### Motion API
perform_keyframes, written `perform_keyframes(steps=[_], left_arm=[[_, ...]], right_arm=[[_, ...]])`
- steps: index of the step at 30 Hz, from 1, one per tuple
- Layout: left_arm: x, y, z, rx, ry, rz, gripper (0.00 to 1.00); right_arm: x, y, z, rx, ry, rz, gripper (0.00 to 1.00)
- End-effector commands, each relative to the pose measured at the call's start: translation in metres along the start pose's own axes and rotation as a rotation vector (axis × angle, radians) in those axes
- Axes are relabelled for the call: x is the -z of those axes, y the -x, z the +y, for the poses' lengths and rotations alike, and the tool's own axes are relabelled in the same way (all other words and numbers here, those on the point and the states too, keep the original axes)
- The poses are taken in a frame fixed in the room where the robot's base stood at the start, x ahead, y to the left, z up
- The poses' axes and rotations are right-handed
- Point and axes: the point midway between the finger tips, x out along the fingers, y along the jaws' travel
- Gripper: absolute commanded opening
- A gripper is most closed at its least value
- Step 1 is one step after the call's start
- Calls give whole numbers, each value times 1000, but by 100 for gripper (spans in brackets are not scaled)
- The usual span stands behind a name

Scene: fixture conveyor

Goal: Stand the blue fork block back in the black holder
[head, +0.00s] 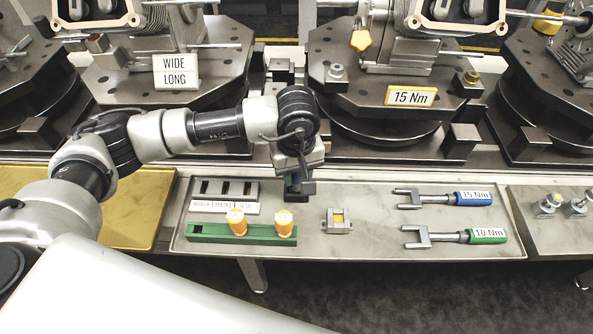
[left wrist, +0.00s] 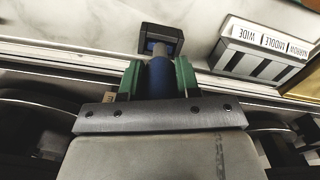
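My left gripper (head: 297,177) reaches down at the back edge of the grey tray. In the left wrist view its green fingers (left wrist: 158,80) are shut on the sides of the blue fork block (left wrist: 160,72). The small black holder (left wrist: 174,33) is just beyond the fingertips, and blue shows inside its opening. The holder also shows under the gripper in the head view (head: 304,190). The block looks in line with the holder; I cannot tell how deep it sits. The gripper hides most of the block in the head view. My right gripper is not in view.
A slotted block (head: 225,206) labelled narrow, middle and wide and a green rack (head: 262,239) with two orange pegs stand left of the holder. A small metal part (head: 336,227) and two torque tools, blue (head: 473,198) and green (head: 487,236), lie right. Fixtures stand behind.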

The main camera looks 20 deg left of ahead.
Motion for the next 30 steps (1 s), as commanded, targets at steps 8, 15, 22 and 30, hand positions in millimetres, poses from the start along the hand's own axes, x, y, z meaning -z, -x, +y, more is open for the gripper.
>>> perform_keyframes(steps=[8,15,22,30], left_arm=[[0,0,0,0,0,0,62],[0,2,0,0,0,0,62],[1,36,1,-5,-1,3,62],[0,88,0,-3,-1,3,62]], right_arm=[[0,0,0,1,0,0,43],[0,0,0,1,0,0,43],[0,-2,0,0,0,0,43],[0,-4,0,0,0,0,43]])
